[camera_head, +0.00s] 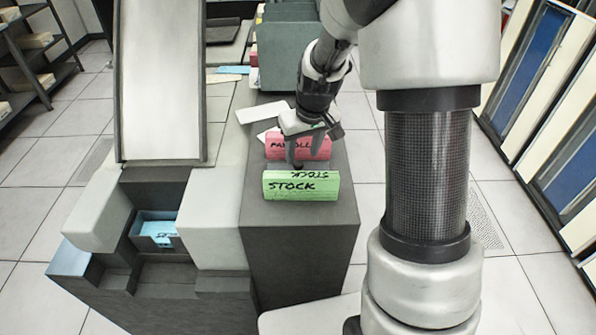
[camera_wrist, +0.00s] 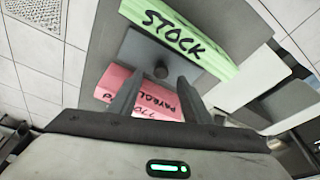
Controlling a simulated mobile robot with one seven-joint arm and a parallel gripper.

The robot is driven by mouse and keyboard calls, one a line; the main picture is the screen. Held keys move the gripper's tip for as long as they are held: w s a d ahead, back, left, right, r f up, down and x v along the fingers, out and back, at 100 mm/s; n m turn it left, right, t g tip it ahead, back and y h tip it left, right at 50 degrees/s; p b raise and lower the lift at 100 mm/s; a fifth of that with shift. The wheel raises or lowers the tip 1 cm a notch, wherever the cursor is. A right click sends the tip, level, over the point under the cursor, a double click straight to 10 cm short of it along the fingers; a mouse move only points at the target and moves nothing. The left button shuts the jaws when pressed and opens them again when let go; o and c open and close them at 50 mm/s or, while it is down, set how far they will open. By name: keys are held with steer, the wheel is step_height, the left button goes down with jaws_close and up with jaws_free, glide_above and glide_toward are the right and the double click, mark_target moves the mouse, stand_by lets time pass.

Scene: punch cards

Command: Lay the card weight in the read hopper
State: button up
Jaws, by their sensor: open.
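The card weight (camera_wrist: 148,50) is a dark flat plate with a round knob (camera_wrist: 161,72). It lies on the dark top between the green STOCK cards (camera_wrist: 190,35) and the pink PAYROLL cards (camera_wrist: 118,78). In the head view it is mostly hidden behind the green STOCK cards (camera_head: 300,186). My gripper (camera_head: 303,152) is open above it, pointing down. In the wrist view my gripper's fingertips (camera_wrist: 161,76) lie either side of the knob, not closed on it. A recess with blue cards (camera_head: 158,230) sits in the machine at left; I cannot tell whether it is the read hopper.
The pink PAYROLL cards (camera_head: 315,147) stand close behind my fingers. A long sloping pale panel (camera_head: 160,80) rises on the machine. Loose cards (camera_head: 262,115) lie farther back. Shelves (camera_head: 40,60) stand at far left and blue-fronted panels (camera_head: 525,70) at right.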

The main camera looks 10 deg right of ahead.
mark_target(298, 163)
steer(key=x, duration=0.5)
steer(key=shift+a+r, duration=0.1)
jaws_close()
